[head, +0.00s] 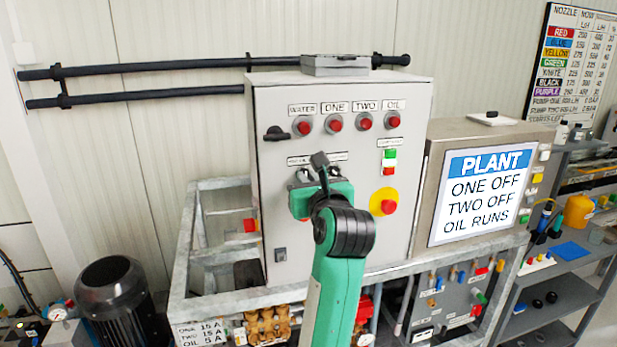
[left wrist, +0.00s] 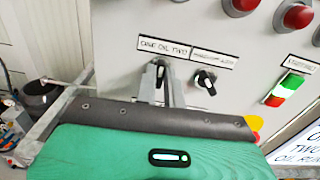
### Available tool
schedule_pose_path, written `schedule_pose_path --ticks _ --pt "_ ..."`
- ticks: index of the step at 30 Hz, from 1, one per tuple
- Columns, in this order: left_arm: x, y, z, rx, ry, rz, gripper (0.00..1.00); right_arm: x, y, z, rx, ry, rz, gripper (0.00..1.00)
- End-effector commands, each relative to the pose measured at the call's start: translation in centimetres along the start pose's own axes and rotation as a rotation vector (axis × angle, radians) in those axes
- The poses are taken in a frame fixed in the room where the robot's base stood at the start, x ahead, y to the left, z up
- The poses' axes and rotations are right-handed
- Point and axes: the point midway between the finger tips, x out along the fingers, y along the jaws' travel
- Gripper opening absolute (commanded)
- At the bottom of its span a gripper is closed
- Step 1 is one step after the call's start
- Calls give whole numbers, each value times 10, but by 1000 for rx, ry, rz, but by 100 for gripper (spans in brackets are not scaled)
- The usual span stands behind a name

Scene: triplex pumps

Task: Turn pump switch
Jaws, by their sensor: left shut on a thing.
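The grey control panel (head: 342,110) stands ahead. My left gripper (head: 303,177) reaches its front, partly hidden by my own wrist. In the left wrist view, my left gripper (left wrist: 161,88) is shut on the black pump switch (left wrist: 160,74) under the "ONE OIL TWO" label (left wrist: 165,48). The fingers sit on either side of its knob, so its exact setting is hard to tell. A second black switch (left wrist: 206,80) is just right of the gripper, apart from it, with its handle tilted. My right gripper is not in view.
Red lamps (head: 335,123) line the panel top. A green-and-red start/stop button (head: 389,160) and a yellow-based red emergency button (head: 384,202) are to the right. A sign (head: 484,190) reads "PLANT, ONE OFF, TWO OFF, OIL RUNS". A metal frame (head: 196,240) surrounds the panel's lower part.

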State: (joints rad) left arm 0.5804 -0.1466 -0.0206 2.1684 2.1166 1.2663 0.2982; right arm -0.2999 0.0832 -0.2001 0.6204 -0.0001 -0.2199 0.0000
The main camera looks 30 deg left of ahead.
Motion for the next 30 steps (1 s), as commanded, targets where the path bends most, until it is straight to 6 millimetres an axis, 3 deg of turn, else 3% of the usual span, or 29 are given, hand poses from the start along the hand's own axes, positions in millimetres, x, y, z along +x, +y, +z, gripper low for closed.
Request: schedule_pose_path --ticks 17,18,21,30 --pt "0 0 -1 35 3 0 0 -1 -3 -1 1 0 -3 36" --pt "0 0 -1 35 3 0 16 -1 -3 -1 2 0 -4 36" --pt "0 0 -1 34 2 0 32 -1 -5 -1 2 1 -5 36" --pt "0 -1 -1 33 1 0 32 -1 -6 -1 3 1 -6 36"
